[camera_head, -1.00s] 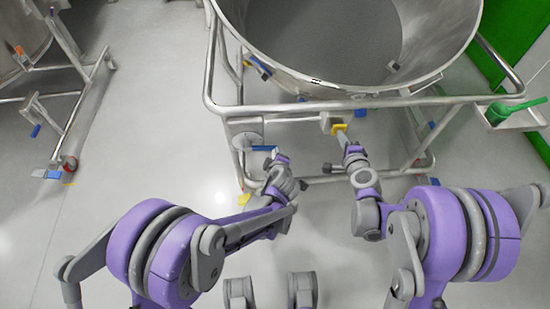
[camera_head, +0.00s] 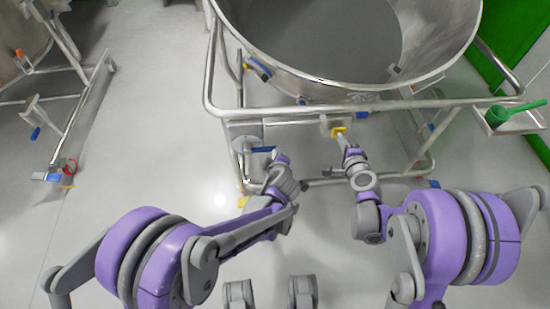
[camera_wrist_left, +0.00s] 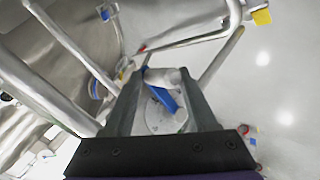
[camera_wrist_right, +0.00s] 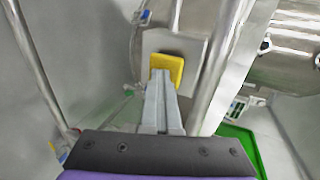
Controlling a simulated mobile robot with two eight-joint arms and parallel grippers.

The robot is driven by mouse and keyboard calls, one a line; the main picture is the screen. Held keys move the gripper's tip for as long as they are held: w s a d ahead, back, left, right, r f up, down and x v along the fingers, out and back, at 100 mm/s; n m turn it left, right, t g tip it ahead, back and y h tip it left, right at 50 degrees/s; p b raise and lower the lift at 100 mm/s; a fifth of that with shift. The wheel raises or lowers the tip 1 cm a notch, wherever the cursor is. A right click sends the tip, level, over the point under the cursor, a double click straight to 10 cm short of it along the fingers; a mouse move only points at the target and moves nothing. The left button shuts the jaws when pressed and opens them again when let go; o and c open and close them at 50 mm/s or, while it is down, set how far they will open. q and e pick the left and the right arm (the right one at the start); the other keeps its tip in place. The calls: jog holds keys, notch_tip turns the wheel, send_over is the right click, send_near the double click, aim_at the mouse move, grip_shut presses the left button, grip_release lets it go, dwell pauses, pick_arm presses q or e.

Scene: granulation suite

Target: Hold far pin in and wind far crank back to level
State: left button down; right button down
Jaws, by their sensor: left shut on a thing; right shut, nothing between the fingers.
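The far crank has a blue arm (camera_head: 262,149) beside a round grey disc (camera_head: 247,143) on the steel frame's left side. In the head view the arm lies about level. My left gripper (camera_head: 281,160) is shut on the crank's grey grip (camera_wrist_left: 165,77); the blue arm (camera_wrist_left: 168,99) shows between its fingers in the left wrist view. The yellow pin head (camera_head: 338,131) sits on a steel bracket. My right gripper (camera_head: 342,140) is shut and empty, with its fingertips at the yellow pin (camera_wrist_right: 167,66), seemingly touching it. I cannot tell how deep the pin sits.
A large open steel vessel (camera_head: 440,65) stands in the tubular frame (camera_head: 380,104) beyond my grippers. A tray with a green scoop (camera_head: 505,114) hangs at the right. Another wheeled frame (camera_head: 85,95) stands at the left. The floor between the frames (camera_head: 150,130) is clear.

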pick_arm(q)
jog(key=shift+w+d+r, duration=0.15)
jog(key=shift+r, duration=0.95)
pick_arm(e)
jog(key=shift+a, duration=0.1)
dwell(0.8)
pick_arm(q)
jog(key=shift+a+r, duration=0.3)
jog(key=shift+r, duration=0.6)
jog(key=shift+d, duration=0.1)
dwell(1.2)
jog(key=c, duration=1.6)
grip_release()
jog(key=shift+w+f, duration=0.15)
pick_arm(e)
jog(key=s, duration=0.7)
jog(key=shift+s, duration=0.4)
jog(key=shift+f, duration=0.1)
pick_arm(q)
jog(key=shift+c, duration=2.4)
grip_release()
jog(key=shift+s+d, duration=0.1)
jog(key=shift+s, duration=0.1)
